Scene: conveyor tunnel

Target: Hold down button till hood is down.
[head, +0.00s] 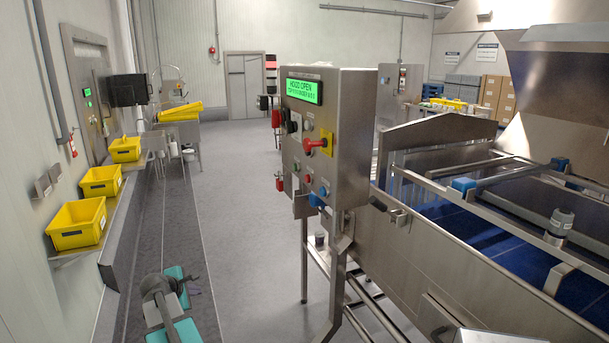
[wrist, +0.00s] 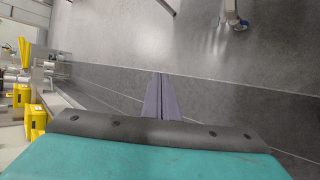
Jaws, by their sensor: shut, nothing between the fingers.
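A steel control box (head: 345,130) stands at the middle of the head view. Its green display (head: 304,91) reads HOOD OPEN. Its face carries a red handle (head: 316,143) on a yellow plate, a black knob (head: 292,126), a small green button (head: 296,165), a red button (head: 308,179) and a blue button (head: 323,190). The steel hood (head: 560,85) is raised above the conveyor at the upper right. My gripper (wrist: 161,78) is shut and empty in the wrist view, over the grey floor. My arm shows low at the left in the head view, well apart from the box.
A blue conveyor belt (head: 455,228) with steel rails runs right of the box. Yellow bins (head: 76,224) stand on a ledge along the left wall. The grey floor (head: 240,200) between them is clear. A caster wheel (wrist: 240,25) shows at the top of the wrist view.

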